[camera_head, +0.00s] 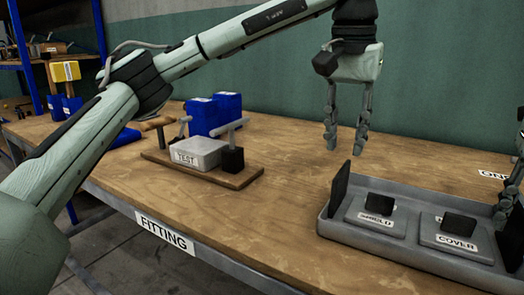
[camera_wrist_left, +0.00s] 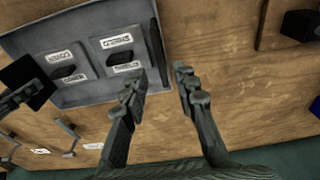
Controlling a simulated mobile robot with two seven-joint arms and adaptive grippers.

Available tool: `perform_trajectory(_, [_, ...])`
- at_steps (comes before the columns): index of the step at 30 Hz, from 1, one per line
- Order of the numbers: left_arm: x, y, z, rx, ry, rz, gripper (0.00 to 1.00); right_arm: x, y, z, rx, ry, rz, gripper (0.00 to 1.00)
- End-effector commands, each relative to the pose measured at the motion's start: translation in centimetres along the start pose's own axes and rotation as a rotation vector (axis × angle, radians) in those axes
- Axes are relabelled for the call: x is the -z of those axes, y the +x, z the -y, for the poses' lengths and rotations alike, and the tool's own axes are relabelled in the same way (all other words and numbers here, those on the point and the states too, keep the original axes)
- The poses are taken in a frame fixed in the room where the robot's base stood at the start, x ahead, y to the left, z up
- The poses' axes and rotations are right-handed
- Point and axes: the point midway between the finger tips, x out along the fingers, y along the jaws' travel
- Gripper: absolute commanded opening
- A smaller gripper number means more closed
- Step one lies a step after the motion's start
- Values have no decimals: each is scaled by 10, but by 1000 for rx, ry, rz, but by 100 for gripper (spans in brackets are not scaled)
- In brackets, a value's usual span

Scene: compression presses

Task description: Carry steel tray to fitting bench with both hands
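The grey steel tray (camera_head: 400,258) rests on the wooden fitting bench (camera_head: 285,160) at the right, near its front edge. It holds a SHIELD plate (camera_head: 377,218) and a COVER plate (camera_head: 455,238), each with a black block. A black upright handle (camera_head: 339,188) stands at its left end. My left gripper (camera_head: 346,140) is open and empty above the bench, behind the tray's left end and apart from it. In the left wrist view the tray (camera_wrist_left: 105,90) lies at upper left, beside the open fingers (camera_wrist_left: 160,85). My right gripper (camera_head: 507,205) is cut off by the right edge, near the tray's right end.
A wooden board (camera_head: 225,178) carries a grey TEST block (camera_head: 198,152) and a clamp. Blue boxes (camera_head: 228,107) stand behind it. A FITTING label (camera_head: 164,233) marks the front edge. Bare wood lies between board and tray. A green wall (camera_head: 430,70) closes the back.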

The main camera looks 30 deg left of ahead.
Motion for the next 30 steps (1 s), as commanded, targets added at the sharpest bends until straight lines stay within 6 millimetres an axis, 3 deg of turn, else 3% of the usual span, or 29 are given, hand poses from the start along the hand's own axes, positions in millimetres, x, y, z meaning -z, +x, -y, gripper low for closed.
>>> perform_trajectory(6, [0,-35,0,-1,1,-1,29,0,0,0,0,0,0,29])
perform_trajectory(13, [0,-44,0,1,1,2,29,-1,-11,0,-1,0,2,29])
perform_trajectory(24, [0,-43,0,1,1,1,29,-1,-85,0,-1,0,3,29])
perform_trajectory(30, [0,-43,0,1,0,1,29,0,-113,0,-1,0,1,29])
